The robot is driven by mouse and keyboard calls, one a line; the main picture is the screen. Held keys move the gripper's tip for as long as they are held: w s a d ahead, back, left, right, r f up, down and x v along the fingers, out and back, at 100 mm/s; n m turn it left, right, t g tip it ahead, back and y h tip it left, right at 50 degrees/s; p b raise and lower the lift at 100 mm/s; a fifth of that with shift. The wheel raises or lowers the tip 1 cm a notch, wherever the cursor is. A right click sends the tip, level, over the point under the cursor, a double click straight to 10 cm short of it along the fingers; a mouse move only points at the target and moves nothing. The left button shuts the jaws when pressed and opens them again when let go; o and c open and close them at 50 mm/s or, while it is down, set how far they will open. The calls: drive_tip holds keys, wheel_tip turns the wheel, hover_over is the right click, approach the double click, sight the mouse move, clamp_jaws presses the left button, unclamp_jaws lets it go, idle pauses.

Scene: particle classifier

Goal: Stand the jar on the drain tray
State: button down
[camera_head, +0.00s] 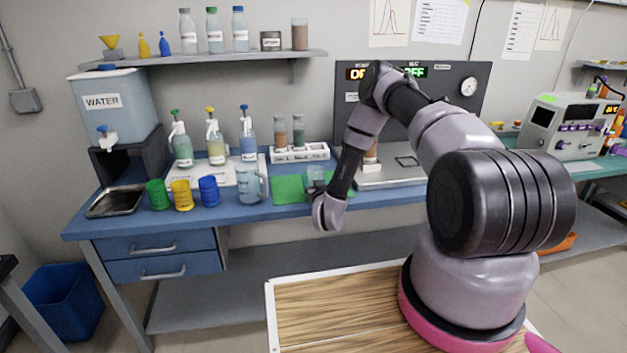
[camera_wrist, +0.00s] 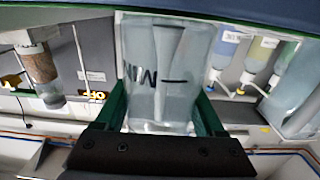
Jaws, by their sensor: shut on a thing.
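A clear jar (camera_wrist: 165,65) with dark print fills the middle of the wrist view, between the green fingers of my gripper (camera_wrist: 162,105). The gripper is shut on it. In the head view the jar (camera_head: 315,178) shows beside my forearm, at the green mat (camera_head: 288,190); I cannot tell whether it touches the mat. My wrist hides much of the gripper there. A shallow dark metal tray (camera_head: 100,209), which looks like the drain tray, lies empty at the bench's left end, in front of the water tank (camera_head: 122,112).
Green (camera_head: 157,194), yellow (camera_head: 181,195) and blue (camera_head: 209,191) cups and a clear jug (camera_head: 249,187) stand between the mat and the dark tray. Pump bottles (camera_head: 215,145) stand behind them. A white rack (camera_head: 300,154) holds two vials behind the mat.

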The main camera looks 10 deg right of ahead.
drive_tip(key=shift+c, duration=2)
unclamp_jaws()
drive_tip(key=shift+f, duration=0.1)
drive_tip(key=o, duration=0.4)
